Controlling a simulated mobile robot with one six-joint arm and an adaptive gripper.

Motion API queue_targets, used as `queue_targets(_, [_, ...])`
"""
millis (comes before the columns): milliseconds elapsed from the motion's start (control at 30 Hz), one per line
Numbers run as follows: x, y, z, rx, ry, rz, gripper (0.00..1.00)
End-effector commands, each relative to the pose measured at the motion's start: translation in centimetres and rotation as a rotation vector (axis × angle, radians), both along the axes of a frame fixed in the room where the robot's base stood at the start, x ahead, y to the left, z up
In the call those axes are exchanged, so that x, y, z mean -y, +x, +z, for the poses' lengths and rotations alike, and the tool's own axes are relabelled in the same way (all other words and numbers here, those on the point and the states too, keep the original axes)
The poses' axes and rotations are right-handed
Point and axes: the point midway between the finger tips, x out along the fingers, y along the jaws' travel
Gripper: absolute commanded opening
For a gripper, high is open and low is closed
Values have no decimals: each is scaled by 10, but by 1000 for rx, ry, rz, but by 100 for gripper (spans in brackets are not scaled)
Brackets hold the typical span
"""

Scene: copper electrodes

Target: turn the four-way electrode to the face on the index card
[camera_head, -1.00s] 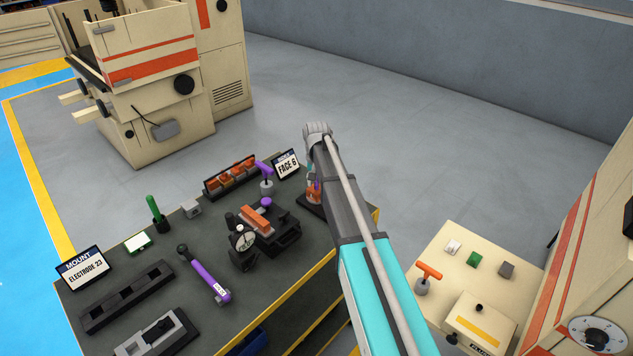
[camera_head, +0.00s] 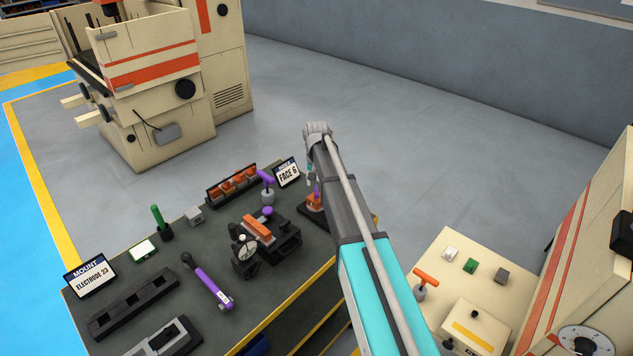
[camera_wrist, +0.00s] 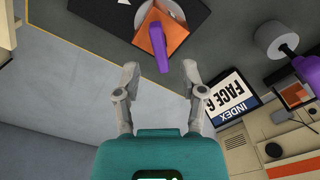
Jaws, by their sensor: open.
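The four-way electrode is a copper block with a purple lever on a dark base plate, partly hidden behind my arm in the head view (camera_head: 315,201). In the wrist view its copper block (camera_wrist: 177,40) is at the top centre, and the purple lever (camera_wrist: 158,48) points down toward my gripper. My gripper (camera_wrist: 161,76) is open and empty, with its fingertips just short of the lever's end in the picture and to either side of it. The index card (camera_head: 287,173) reads FACE 6 and stands left of the electrode. It also shows in the wrist view (camera_wrist: 234,98).
A purple-handled tool on a grey foot (camera_head: 267,187) stands beside the card. A rack of copper pieces (camera_head: 232,186) and a fixture with a copper bar (camera_head: 257,228) are left of my arm. A cream side table (camera_head: 437,257) is at right.

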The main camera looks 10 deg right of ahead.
Motion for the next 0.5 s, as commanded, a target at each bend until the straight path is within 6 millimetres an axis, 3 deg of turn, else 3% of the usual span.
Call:
queue_targets(200, [0,0,18,0,0,0,53])
queue_targets(500, [0,0,20,0,0,0,53])
